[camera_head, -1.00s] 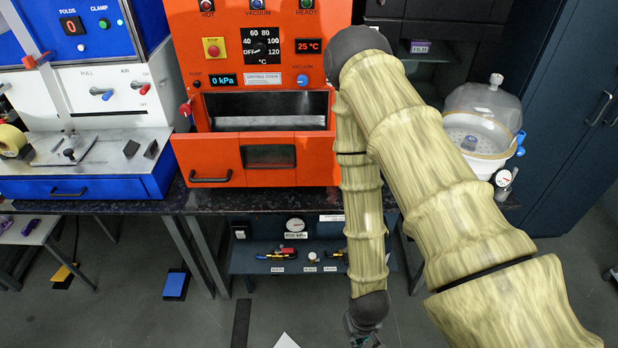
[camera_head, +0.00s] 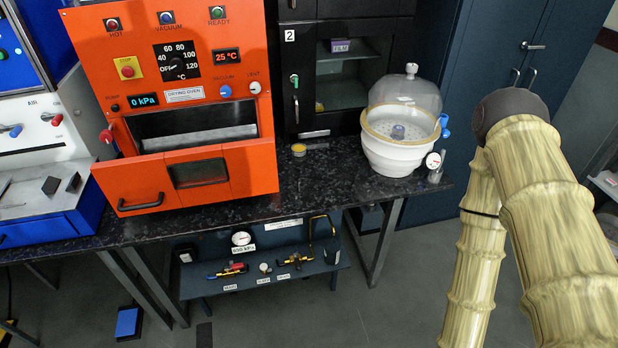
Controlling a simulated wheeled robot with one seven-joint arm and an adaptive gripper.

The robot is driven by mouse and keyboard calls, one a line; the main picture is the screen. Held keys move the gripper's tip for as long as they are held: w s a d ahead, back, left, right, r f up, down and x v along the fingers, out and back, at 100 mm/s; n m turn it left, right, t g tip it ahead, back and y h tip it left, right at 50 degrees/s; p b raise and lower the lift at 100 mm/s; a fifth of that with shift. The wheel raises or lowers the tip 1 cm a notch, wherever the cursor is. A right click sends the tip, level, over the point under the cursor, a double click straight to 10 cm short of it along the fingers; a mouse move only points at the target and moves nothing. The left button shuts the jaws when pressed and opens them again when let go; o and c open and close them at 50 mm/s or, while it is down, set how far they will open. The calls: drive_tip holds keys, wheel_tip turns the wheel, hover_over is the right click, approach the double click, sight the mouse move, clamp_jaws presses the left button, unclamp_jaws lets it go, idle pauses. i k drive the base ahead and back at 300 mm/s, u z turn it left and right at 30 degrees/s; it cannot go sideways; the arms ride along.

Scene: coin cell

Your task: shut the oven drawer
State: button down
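The orange drying oven (camera_head: 190,50) stands on the dark speckled bench in the middle left of the view. Its orange drawer (camera_head: 160,187) at the bottom is pulled out toward me, with a dark handle (camera_head: 141,203) at the left of its front and a dark window (camera_head: 198,172) in the middle. Above the drawer the oven's dark opening (camera_head: 190,120) shows a pale grey surface inside. My arm crosses the right side of the view, well away from the drawer. My gripper is out of view, below the frame.
A white vacuum desiccator (camera_head: 395,150) with a clear dome stands on the bench right of the oven. A black cabinet (camera_head: 350,60) stands behind. A blue machine base (camera_head: 40,215) sits close left of the drawer. A low shelf (camera_head: 270,282) with valves is under the bench.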

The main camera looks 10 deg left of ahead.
sight(207, 166)
drive_tip(key=z, duration=0.3)
drive_tip(key=k, duration=0.65)
drive_tip(key=u, duration=1.05)
drive_tip(key=i, duration=0.5)
